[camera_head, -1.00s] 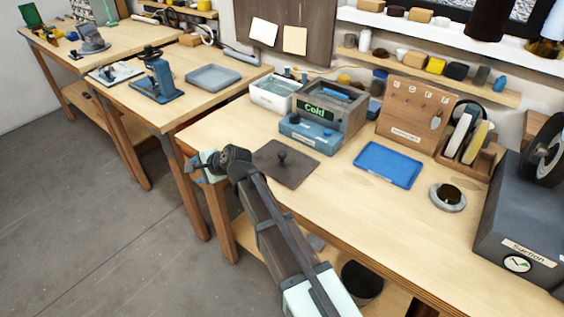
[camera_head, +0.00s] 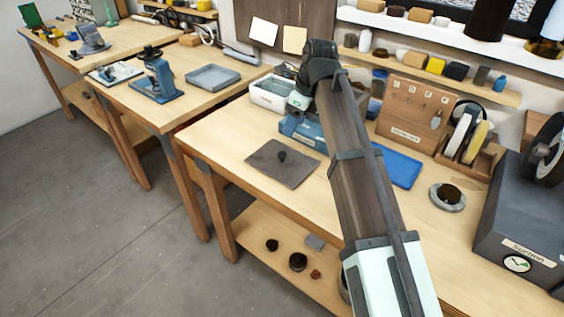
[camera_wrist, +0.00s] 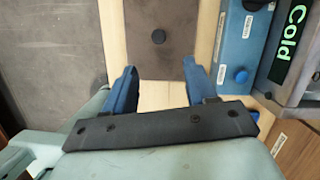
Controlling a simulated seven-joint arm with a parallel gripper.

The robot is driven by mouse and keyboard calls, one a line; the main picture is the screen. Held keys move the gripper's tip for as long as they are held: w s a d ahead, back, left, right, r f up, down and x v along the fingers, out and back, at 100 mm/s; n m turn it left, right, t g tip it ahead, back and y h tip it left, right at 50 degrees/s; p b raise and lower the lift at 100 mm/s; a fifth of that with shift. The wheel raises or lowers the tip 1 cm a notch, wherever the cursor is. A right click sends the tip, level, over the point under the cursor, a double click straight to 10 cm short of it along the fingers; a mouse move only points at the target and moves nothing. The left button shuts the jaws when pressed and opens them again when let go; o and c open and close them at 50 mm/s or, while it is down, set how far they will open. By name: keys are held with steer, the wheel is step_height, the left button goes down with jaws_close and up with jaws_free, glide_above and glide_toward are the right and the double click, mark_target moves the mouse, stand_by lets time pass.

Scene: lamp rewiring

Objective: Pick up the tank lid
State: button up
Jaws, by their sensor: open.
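The tank lid (camera_head: 296,172) is a flat dark brown plate with a round knob in its middle. It lies on the near left part of the bench, and in the wrist view it shows at the top centre (camera_wrist: 178,58). My gripper (camera_wrist: 160,67) has two blue fingers, spread apart with nothing between them. In the wrist view the lid's knob shows beyond the fingertips, apart from them. In the head view my arm covers most of the tank unit and part of the gripper. The tank unit with its green "Cold" display (camera_wrist: 293,35) shows at the right of the wrist view.
A white bin (camera_head: 268,95) stands behind the lid. A blue tray (camera_head: 405,168), a wooden peg board (camera_head: 412,115) and a grey suction box (camera_head: 520,215) stand to the right. The bench front left of the arm is clear. Dark round items lie on the lower shelf.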

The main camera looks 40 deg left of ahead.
mark_target(283, 154)
steer(key=x, duration=1.3)
steer(key=shift+s, duration=0.1)
jaws_close()
stand_by(0.4)
